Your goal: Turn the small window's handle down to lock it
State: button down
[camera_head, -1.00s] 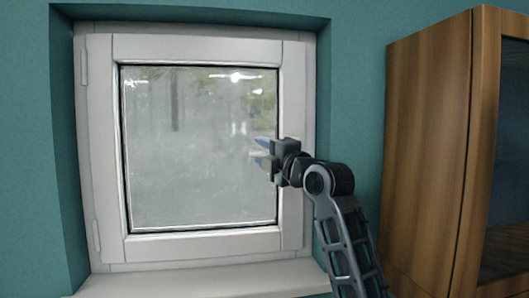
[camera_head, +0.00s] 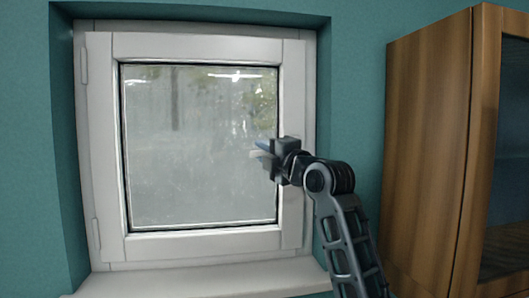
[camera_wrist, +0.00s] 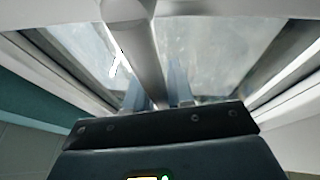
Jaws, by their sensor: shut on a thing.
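The small window (camera_head: 200,243) has a white frame and sits closed, or nearly so, in its recess. Its white handle (camera_wrist: 142,50) shows in the wrist view as a bar running from a rounded end at the top down between my fingers. My gripper (camera_wrist: 157,88) is shut on this bar, with a bluish finger on each side. In the head view my gripper (camera_head: 264,149) is at the right side of the sash, and a short pale piece sticks out left over the glass. My gripper hides most of the handle there, so its exact angle is unclear.
A wooden cabinet (camera_head: 428,150) with a dark glass front stands to the right of the window. The white sill (camera_head: 200,281) below is bare. Teal wall surrounds the recess. Hinges show on the window's left side.

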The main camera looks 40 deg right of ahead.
notch_tip(320, 180, down, 6)
jog(key=s+d+n+g+b, duration=0.1)
jog(key=d+n+g+b, duration=0.1)
jog(key=n+g+b, duration=0.2)
jog(key=shift+s+d+f+n+y+b, duration=0.25)
jog(key=shift+s+n+y+b, duration=0.1)
jog(key=shift+n+b, duration=1.85)
jog(key=shift+n+p, duration=0.3)
jog(key=shift+n, duration=0.1)
jog(key=c, duration=1.1)
grip_release()
jog(key=shift+d, duration=0.1)
